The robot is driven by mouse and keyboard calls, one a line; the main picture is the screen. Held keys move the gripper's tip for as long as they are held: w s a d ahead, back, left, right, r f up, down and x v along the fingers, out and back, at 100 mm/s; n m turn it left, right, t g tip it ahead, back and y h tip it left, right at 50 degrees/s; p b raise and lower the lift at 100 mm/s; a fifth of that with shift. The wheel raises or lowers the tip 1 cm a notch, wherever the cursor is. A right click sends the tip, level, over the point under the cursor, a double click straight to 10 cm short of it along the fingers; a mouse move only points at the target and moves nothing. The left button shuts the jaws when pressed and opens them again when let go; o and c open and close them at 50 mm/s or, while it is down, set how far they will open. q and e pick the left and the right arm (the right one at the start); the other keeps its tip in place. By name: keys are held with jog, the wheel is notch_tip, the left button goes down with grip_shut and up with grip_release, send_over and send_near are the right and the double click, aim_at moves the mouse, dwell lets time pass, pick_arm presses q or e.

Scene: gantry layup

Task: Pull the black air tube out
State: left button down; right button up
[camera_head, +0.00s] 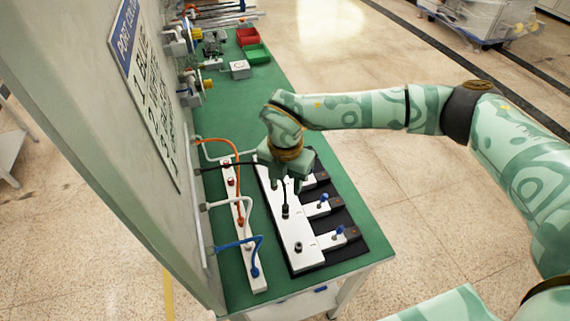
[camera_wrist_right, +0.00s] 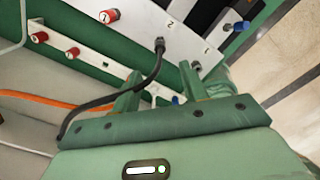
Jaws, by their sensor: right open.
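The black air tube (camera_head: 243,164) runs from the wall panel, passes behind my right gripper, and ends upright in a port of the long white manifold (camera_head: 305,257). In the wrist view the black tube (camera_wrist_right: 152,78) curves from the lower left up to its dark fitting (camera_wrist_right: 160,45) on the white strip. My right gripper (camera_head: 287,188) is over the manifold, pointing down. In the wrist view my right gripper (camera_wrist_right: 160,70) is open, its two fingers on either side of the tube near the fitting, with a gap visible. My left gripper is out of view.
An orange tube (camera_head: 238,180) and a blue tube (camera_head: 240,242) plug into the narrower white strip (camera_head: 243,230) on the left. Blue-knobbed valves (camera_head: 325,201) sit at the right. Red (camera_head: 247,36) and green (camera_head: 256,54) bins stand farther back. The green bench (camera_head: 345,170) is bare at the right.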

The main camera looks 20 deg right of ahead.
aim_at(285, 200)
notch_tip(285, 200, down, 9)
jog(key=shift+r+b, duration=0.15)
jog(key=shift+b, duration=0.2)
jog(key=shift+f, duration=0.5)
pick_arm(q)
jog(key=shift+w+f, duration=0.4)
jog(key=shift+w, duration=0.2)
pick_arm(e)
jog(key=shift+f, duration=0.1)
grip_shut()
